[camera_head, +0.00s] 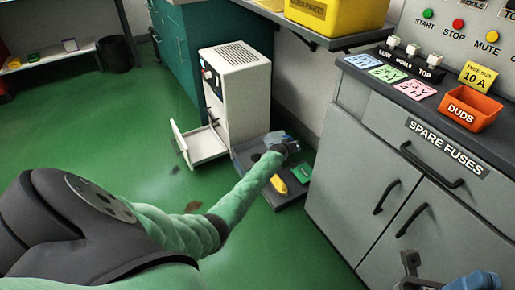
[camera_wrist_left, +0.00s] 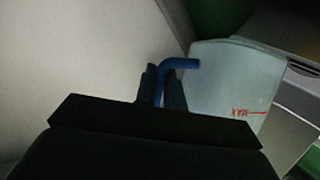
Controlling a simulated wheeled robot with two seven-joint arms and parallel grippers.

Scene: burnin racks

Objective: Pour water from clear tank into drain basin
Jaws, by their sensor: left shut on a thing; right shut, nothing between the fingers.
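The clear tank shows in the left wrist view (camera_wrist_left: 228,80) as a pale translucent body with a red mark and a blue bent handle (camera_wrist_left: 182,64). My left gripper (camera_wrist_left: 165,90) is shut on that handle. In the head view my left gripper (camera_head: 291,148) is small and dark at the end of the green-sleeved arm, beside a pale bluish patch of the tank (camera_head: 277,138) low over a dark platform. Water in the tank cannot be made out. I cannot identify a drain basin. My right gripper (camera_head: 410,264) is shut and empty at the lower right, before the grey cabinet.
A white appliance (camera_head: 240,95) stands on the floor with a low front panel (camera_head: 198,147) swung out. The dark platform (camera_head: 290,195) holds a yellow item (camera_head: 279,185) and a green item (camera_head: 302,171). A grey cabinet (camera_head: 350,165) borders the right. Green floor at left is mostly clear.

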